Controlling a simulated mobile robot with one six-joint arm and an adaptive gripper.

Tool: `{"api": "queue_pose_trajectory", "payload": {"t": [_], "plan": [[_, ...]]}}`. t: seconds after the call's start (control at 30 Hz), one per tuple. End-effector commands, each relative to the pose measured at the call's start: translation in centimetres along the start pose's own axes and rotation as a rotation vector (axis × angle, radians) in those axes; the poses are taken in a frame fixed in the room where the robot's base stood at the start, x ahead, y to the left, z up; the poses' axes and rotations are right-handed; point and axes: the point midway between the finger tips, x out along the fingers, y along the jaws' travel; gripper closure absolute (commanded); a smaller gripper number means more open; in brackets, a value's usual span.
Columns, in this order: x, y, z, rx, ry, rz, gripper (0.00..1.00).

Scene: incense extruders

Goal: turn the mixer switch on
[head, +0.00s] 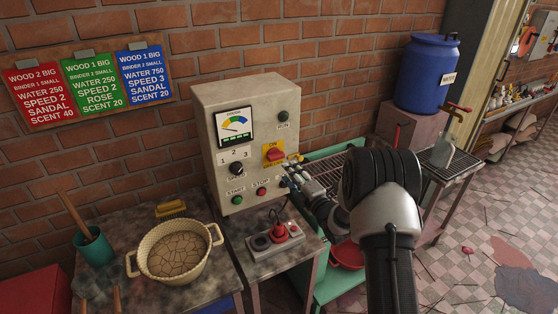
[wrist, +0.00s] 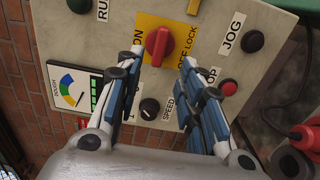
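The mixer switch is a red rotary knob (head: 274,154) on a yellow plate marked ON and OFF LOCK, on the front of a beige control box (head: 205,105). The knob also shows uncovered in the wrist view (wrist: 158,44), with ON to its left and OFF LOCK to its right. Its handle runs roughly up and down in that view. My gripper (wrist: 162,60) is open and empty. Its two fingers point at the panel on either side of the knob's lower end, apparently not gripping it. In the head view my gripper (head: 290,176) is just below and right of the knob.
The panel also carries a speed dial (head: 236,168), green START (head: 237,199) and red STOP (head: 262,191) buttons, a JOG button (wrist: 252,41) and a meter (head: 234,126). A red-handled pendant (head: 278,231) sits below. A pot (head: 176,252) stands on the left bench.

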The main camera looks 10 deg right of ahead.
Motion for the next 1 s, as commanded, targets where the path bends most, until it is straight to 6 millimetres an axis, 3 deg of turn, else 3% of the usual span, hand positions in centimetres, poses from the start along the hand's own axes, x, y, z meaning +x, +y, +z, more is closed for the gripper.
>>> {"api": "queue_pose_trajectory", "payload": {"t": [0.2,0.43,0.6,0.9,1.0], "plan": [[4.9,-0.1,-0.1,-0.001,0.001,0.001,0.65],[8.4,-0.1,-0.1,0.0,0.001,0.0,0.65],[9.5,0.0,0.0,0.0,0.0,-0.001,0.65],[9.6,0.0,0.0,0.001,-0.001,-0.001,0.65],[9.6,0.0,0.0,0.001,-0.001,-0.001,0.71]]}}
